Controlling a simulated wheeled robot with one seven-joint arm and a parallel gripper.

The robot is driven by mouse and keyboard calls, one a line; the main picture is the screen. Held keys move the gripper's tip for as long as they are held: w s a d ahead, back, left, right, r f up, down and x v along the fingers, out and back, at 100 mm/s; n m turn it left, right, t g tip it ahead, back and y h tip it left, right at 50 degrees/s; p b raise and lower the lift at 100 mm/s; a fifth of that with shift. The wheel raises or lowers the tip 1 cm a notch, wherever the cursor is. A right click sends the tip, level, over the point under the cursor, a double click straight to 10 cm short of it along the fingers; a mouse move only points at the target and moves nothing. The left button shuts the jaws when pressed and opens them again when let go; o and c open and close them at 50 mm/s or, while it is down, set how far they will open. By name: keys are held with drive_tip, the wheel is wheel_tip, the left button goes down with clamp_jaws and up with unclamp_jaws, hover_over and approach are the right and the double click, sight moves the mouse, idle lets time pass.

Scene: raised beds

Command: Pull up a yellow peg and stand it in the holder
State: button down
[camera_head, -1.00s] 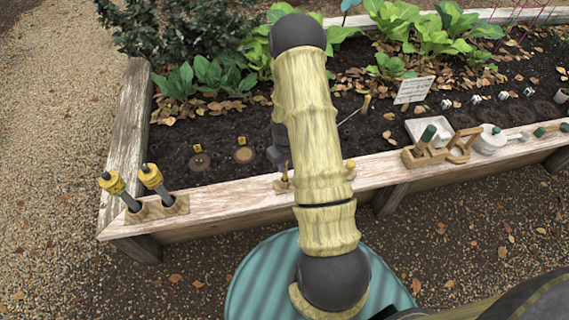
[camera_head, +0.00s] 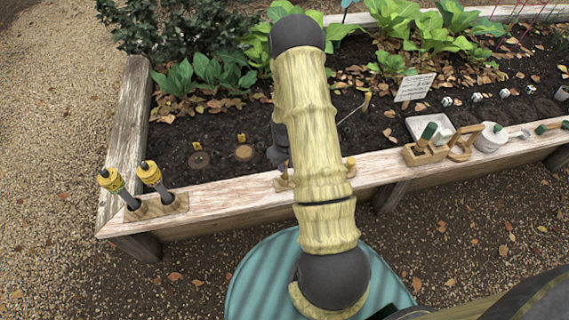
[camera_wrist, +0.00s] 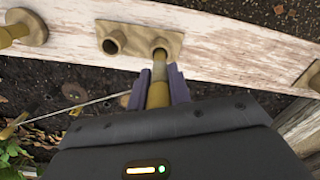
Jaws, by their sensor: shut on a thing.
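My gripper (camera_wrist: 160,82) is shut on a yellow peg (camera_wrist: 157,96) in the wrist view, with a purplish finger on each side. The holder (camera_wrist: 126,30) is a small wooden block with two round sockets on the bed's plank rim. The left socket is empty. The peg's far end lines up with the right socket; I cannot tell whether it is inside. In the head view my arm hides most of this, and only part of the holder (camera_head: 280,185) shows. Another yellow peg (camera_head: 367,100) stands in the soil with a string; it also shows in the wrist view (camera_wrist: 12,127).
Two yellow-topped tools (camera_head: 150,174) stand in a wooden block (camera_head: 167,208) on the rim at left. A round knob (camera_wrist: 24,28) sits on the rim beside the holder. A wooden tray (camera_head: 424,156) and a white pot (camera_head: 490,140) are at right. Leafy plants fill the back.

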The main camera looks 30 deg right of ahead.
drive_tip(key=shift+f, duration=0.5)
drive_tip(key=c, duration=1.2)
unclamp_jaws()
drive_tip(key=shift+r, duration=0.1)
wheel_tip(320, 180, up, 17)
drive_tip(key=p, duration=0.3)
drive_tip(key=shift+r, duration=0.15)
